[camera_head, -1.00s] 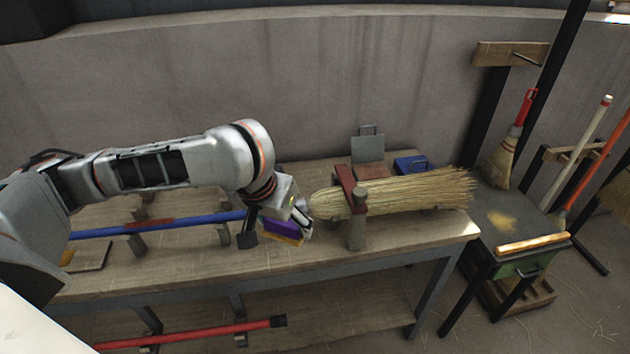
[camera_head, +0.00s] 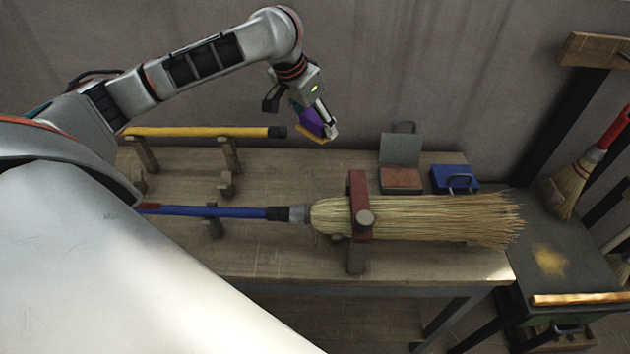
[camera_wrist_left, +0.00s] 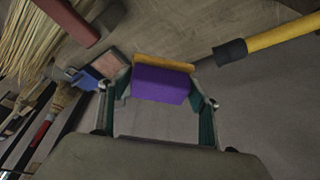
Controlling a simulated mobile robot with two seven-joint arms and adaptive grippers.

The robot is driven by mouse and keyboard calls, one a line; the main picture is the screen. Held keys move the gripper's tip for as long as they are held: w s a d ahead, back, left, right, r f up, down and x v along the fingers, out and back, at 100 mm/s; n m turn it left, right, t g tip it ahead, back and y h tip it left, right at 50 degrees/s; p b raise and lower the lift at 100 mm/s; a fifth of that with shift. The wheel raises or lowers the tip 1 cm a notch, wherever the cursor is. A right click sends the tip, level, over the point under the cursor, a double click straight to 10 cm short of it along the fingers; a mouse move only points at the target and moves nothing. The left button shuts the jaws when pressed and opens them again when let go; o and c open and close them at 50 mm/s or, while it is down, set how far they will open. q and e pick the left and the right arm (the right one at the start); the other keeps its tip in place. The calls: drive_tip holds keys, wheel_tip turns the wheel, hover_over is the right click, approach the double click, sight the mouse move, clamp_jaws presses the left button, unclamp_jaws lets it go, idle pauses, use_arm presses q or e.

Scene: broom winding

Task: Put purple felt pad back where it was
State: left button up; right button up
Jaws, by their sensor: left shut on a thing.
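The purple felt pad (camera_head: 311,122), with an orange-yellow layer along one edge, is held in my left gripper (camera_head: 319,126). The gripper is shut on it, above the back of the workbench and near the wall, left of the grey open tin. In the left wrist view the pad (camera_wrist_left: 161,84) sits between the two fingers, with its orange edge towards the bench. My right gripper is not in view.
A straw broom (camera_head: 430,218) with a blue handle (camera_head: 230,212) lies clamped along the workbench (camera_head: 290,183). A yellow handle (camera_head: 200,132) rests on posts behind it. An open grey tin (camera_head: 400,150) and a blue box (camera_head: 455,180) stand at the back right.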

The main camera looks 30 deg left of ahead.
sight(316, 180)
use_arm(q)
drive_tip(key=shift+w+a+r, duration=0.1)
drive_tip(key=shift+w+a, duration=0.2)
drive_tip(key=shift+a, duration=0.25)
drive_tip(key=shift+a+f, duration=0.15)
drive_tip(key=shift+f, duration=0.1)
wheel_tip(316, 180, down, 19)
drive_tip(key=shift+w+f, duration=0.15)
drive_tip(key=shift+f, duration=0.1)
drive_tip(key=o, duration=1.2)
drive_tip(key=shift+c, duration=0.2)
drive_tip(key=v, duration=0.5)
drive_tip(key=s+a, duration=0.1)
drive_tip(key=s, duration=0.3)
drive_tip(key=s+a, duration=0.1)
drive_tip(key=s, duration=0.3)
drive_tip(key=s+a, duration=0.1)
drive_tip(key=s, duration=0.2)
drive_tip(key=shift+s+b, duration=0.4)
